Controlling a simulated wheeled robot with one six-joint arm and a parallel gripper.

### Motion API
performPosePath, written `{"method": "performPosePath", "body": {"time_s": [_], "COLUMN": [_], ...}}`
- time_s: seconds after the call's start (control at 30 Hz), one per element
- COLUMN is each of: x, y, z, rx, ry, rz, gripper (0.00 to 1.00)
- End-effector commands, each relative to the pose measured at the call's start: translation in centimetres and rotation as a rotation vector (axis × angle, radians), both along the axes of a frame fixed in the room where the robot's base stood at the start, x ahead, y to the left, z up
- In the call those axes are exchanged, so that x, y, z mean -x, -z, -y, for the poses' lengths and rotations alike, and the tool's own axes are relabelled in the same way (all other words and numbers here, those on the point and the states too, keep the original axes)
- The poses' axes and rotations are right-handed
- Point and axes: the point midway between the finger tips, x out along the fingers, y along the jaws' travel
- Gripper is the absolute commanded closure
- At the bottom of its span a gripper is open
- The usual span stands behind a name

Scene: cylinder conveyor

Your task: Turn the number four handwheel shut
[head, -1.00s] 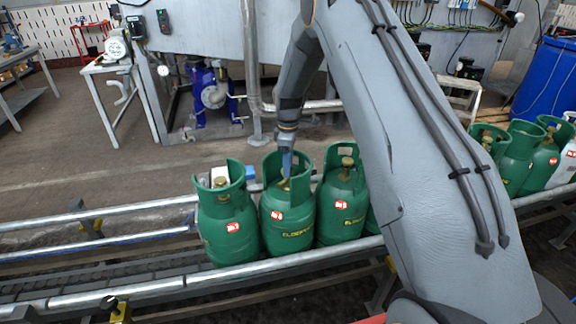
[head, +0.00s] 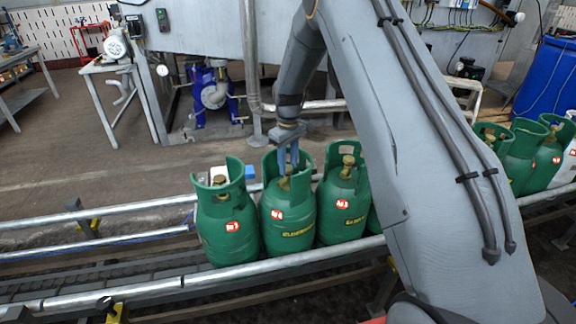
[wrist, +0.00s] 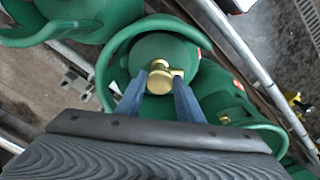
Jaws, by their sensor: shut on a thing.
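Green gas cylinders stand upright in a row on the conveyor, each with a collar around a brass valve. The cylinder labelled No 4 (head: 288,222) is the middle one of the left three. My gripper (head: 288,170) points down into its collar. Its brass handwheel (wrist: 159,82) sits between my two blue fingers in the wrist view, and they are shut on it. In the head view the handwheel (head: 284,184) is partly hidden by the fingers and collar. How far the valve is turned cannot be told.
A cylinder (head: 229,225) stands close on the left, and the No 3 cylinder (head: 342,208) close on the right. The collar surrounds my fingers. Conveyor rails (head: 150,290) run in front and behind. More cylinders (head: 520,155) stand at the right.

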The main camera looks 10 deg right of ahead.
Motion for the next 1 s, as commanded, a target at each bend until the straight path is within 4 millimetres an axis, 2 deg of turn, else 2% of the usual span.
{"method": "performPosePath", "body": {"time_s": [1.0], "x": [-0.02], "y": [-0.05], "z": [-0.37], "rx": [0.000], "ry": [0.956], "rz": [0.001], "gripper": [0.89]}}
